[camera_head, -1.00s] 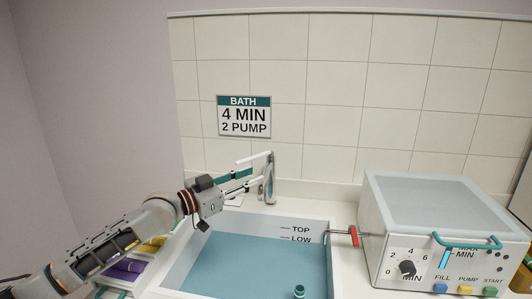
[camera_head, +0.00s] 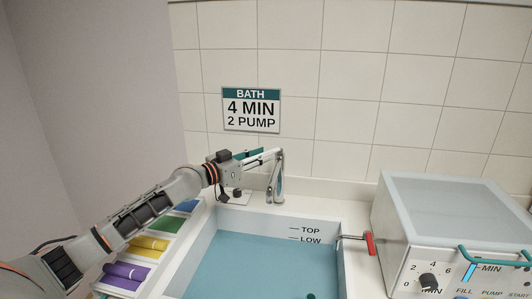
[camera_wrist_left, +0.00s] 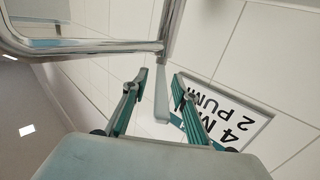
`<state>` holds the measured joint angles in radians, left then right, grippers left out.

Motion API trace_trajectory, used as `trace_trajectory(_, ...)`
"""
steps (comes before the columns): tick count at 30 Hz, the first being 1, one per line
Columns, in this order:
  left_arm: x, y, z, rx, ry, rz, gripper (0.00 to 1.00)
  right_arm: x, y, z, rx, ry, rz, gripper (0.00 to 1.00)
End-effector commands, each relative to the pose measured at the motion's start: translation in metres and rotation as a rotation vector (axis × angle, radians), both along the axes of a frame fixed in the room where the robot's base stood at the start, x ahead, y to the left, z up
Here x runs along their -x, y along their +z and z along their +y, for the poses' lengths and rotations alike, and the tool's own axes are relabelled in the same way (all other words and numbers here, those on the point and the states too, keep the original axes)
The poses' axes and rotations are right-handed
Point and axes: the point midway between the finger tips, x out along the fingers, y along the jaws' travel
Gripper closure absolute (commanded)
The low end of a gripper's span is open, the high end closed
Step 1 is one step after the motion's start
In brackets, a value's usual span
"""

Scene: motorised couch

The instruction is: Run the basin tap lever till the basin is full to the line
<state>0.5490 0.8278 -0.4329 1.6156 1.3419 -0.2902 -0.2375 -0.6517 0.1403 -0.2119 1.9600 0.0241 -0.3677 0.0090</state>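The chrome basin tap (camera_head: 275,180) stands at the back edge of the basin (camera_head: 208,240). Its pale lever (camera_wrist_left: 162,100) points left in the head view, toward my left gripper (camera_head: 262,158). In the wrist view, my left gripper (camera_wrist_left: 158,88) is open, with the lever's end between its two spread fingers and gaps on both sides. Blue water (camera_head: 255,265) lies in the basin, its back edge close to the LOW mark (camera_head: 311,240) and below the TOP mark (camera_head: 311,230). I cannot make out a stream from the spout. My right gripper is out of view.
A white machine (camera_head: 455,225) with a dial and buttons stands right of the basin. A red-handled valve (camera_head: 369,243) sits between them. Purple (camera_head: 125,270), yellow, green and blue rolls lie in a tray at the left. A BATH sign (camera_head: 251,110) hangs on the tiles.

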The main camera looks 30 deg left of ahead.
Motion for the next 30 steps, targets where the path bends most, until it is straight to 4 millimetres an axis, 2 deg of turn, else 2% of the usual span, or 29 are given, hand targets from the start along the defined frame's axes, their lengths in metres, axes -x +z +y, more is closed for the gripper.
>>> trace_trajectory(6,-0.018,0.000,-0.007,0.000,0.001,-0.001,0.72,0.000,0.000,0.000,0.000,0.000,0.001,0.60)
trace_trajectory(15,-0.020,0.000,-0.008,-0.001,0.001,0.000,0.72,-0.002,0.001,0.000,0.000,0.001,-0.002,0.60)
trace_trajectory(17,-0.020,0.000,-0.008,-0.001,0.001,0.000,0.85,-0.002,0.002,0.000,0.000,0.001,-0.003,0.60)
trace_trajectory(18,-0.020,0.000,-0.008,-0.001,0.001,0.000,0.96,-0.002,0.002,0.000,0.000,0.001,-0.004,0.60)
trace_trajectory(19,-0.020,0.000,-0.008,-0.001,0.001,0.000,1.00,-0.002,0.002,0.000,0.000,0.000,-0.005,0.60)
trace_trajectory(30,-0.022,0.000,-0.005,-0.001,0.007,0.000,1.00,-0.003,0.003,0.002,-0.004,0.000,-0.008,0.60)
